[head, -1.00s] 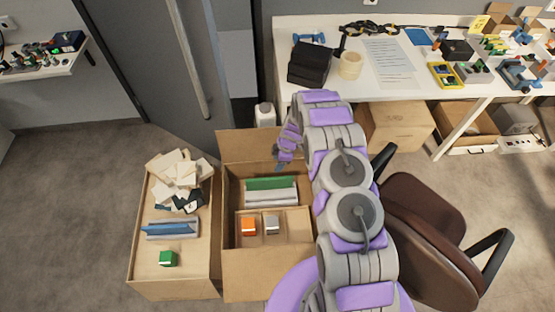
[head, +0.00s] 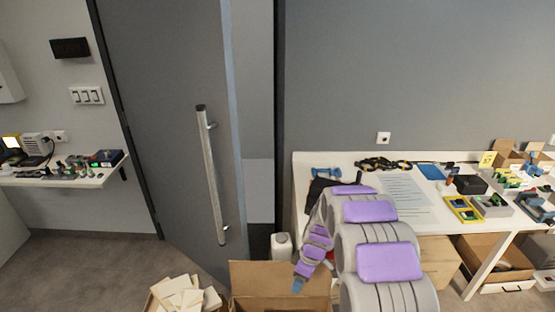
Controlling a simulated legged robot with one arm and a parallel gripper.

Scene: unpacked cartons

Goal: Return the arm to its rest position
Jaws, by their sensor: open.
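My arm, grey with purple pads, rises from the bottom right of the head view and bends over towards the left. My gripper (head: 298,284) hangs at its end, pointing down, just above the back flap of the open carton (head: 272,286). The fingers are small in the picture; they look apart and nothing shows between them. The inside of the carton is below the picture edge.
A white workbench (head: 315,240) with tools and trays stands at the right. A pale box of scraps (head: 152,302) shows at the bottom left. A white canister (head: 282,246) stands behind the carton, near the grey door (head: 165,120). The floor at left is clear.

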